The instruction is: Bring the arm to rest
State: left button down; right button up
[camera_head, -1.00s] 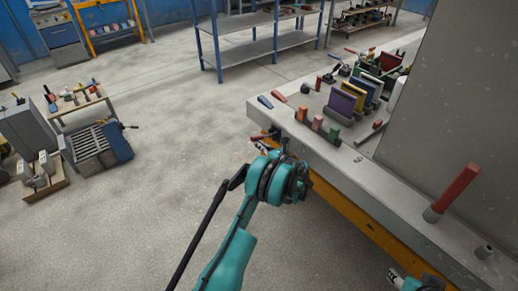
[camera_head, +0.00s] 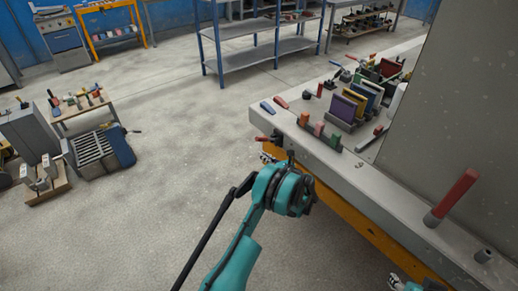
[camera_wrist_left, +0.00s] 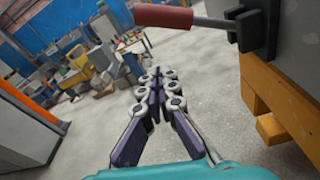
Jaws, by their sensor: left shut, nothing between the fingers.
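My left gripper (camera_head: 267,157) is low beside the near left corner of the mould bench, mostly hidden behind my teal wrist in the head view. In the left wrist view its fingers (camera_wrist_left: 155,82) are closed together, with nothing between them. A red-handled lever (camera_wrist_left: 163,16) on a grey rod sticks out from a dark bracket on the bench, above and apart from the fingers. A small part of my right arm, seemingly at its gripper (camera_head: 395,282), shows at the bottom edge of the head view; its jaws cannot be made out.
The grey bench (camera_head: 345,180) on an orange frame runs along the right, with coloured plates (camera_head: 347,104), small blocks and a red upright handle (camera_head: 455,194). A tall grey panel (camera_head: 455,120) stands on it. The floor (camera_head: 170,190) to the left is clear.

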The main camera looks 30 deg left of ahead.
pick_arm(q)
jog(key=p+v, duration=0.1)
jog(key=v, duration=0.5)
jog(key=shift+w+f, duration=0.1)
jog(key=s+d+r+n+h, duration=0.2)
jog(key=s+r+n+h, duration=0.3)
jog(key=r, duration=0.4)
jog(key=s+d+r+n+h, duration=0.25)
jog(key=s+r+n, duration=0.35)
jog(key=r, duration=0.3)
jog(key=s+d+n+h, duration=0.4)
jog(key=s+d+n, duration=0.2)
jog(key=s, duration=0.6)
jog(key=s+d+n+t+h, duration=0.1)
jog(key=s+d+n+h, duration=0.3)
jog(key=s, duration=0.8)
jog(key=d+n, duration=0.2)
jog(key=n, duration=0.1)
jog(key=shift+r+n, duration=0.3)
jog(key=shift+r, duration=0.1)
